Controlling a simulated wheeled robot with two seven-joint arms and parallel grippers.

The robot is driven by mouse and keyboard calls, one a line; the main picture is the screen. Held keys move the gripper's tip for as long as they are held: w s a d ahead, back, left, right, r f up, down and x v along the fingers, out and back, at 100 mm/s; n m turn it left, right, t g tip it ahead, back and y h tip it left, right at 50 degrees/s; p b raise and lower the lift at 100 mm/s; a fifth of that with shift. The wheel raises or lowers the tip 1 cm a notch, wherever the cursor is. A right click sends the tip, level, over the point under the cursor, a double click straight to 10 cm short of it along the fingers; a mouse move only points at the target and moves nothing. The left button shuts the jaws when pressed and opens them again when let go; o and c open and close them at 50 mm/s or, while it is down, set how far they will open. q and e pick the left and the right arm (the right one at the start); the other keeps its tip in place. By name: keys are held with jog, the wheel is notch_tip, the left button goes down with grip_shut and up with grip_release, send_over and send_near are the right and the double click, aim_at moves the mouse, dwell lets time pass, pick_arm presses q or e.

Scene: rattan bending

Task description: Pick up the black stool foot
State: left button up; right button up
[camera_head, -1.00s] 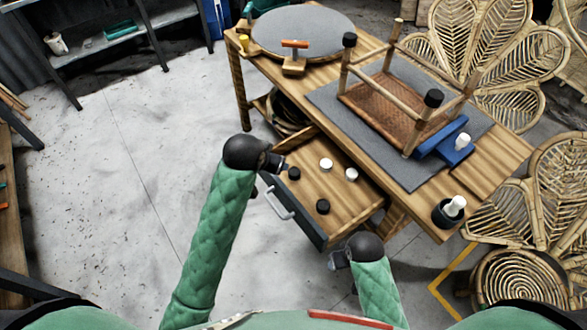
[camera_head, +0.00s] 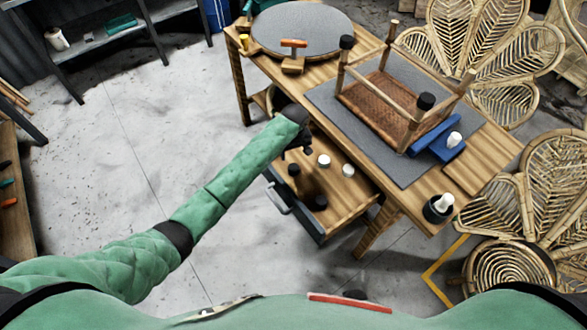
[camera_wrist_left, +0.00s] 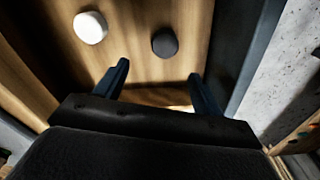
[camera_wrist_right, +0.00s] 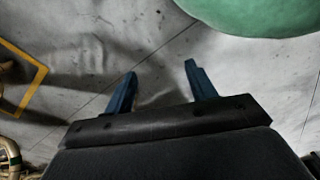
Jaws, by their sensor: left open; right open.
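The open drawer (camera_head: 335,205) holds two black stool feet, a nearer one (camera_head: 319,202) and a farther one (camera_head: 294,169), and two white feet (camera_head: 323,160) (camera_head: 348,170). My left gripper (camera_head: 306,148) is above the drawer's far part, open and empty. In the left wrist view a black foot (camera_wrist_left: 164,42) lies ahead of the open jaws (camera_wrist_left: 160,88), apart from them, with a white foot (camera_wrist_left: 90,27) to its left. My right gripper (camera_wrist_right: 160,90) is open and empty over the floor.
An upside-down stool (camera_head: 385,105) stands on a grey mat on the wooden table (camera_head: 405,215); two of its legs carry black caps. A blue block (camera_head: 435,137) and a bottle in a black holder (camera_head: 438,208) are near the table's right end. Rattan chairs stand at right.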

aim_at(293, 167)
pick_arm(q)
jog(key=shift+s+a+f+n, duration=0.1)
jog(key=shift+s+f+n, duration=0.05)
jog(key=shift+f+n, duration=0.45)
jog(key=shift+s+f+n, duration=0.1)
jog(key=shift+f+n, duration=0.05)
jog(key=shift+n, duration=1.05)
jog(key=shift+f, duration=0.15)
notch_tip(293, 167, down, 2)
jog(key=shift+f+p, duration=0.1)
jog(key=shift+p, duration=0.35)
jog(key=shift+a+f+p, duration=0.1)
jog(key=shift+f+p, duration=0.3)
jog(key=shift+f, duration=0.05)
notch_tip(293, 167, down, 3)
jog(key=shift+p, duration=0.7)
jog(key=shift+f, duration=0.65)
pick_arm(e)
jog(key=s+d+f+t, duration=0.1)
jog(key=s+d+f, duration=0.1)
jog(key=s+f, duration=0.2)
jog(key=shift+s+f, duration=0.25)
jog(key=shift+f, duration=0.05)
pick_arm(q)
jog(key=shift+c, duration=0.4)
jog(key=c, duration=1)
pick_arm(e)
jog(key=shift+d, duration=0.15)
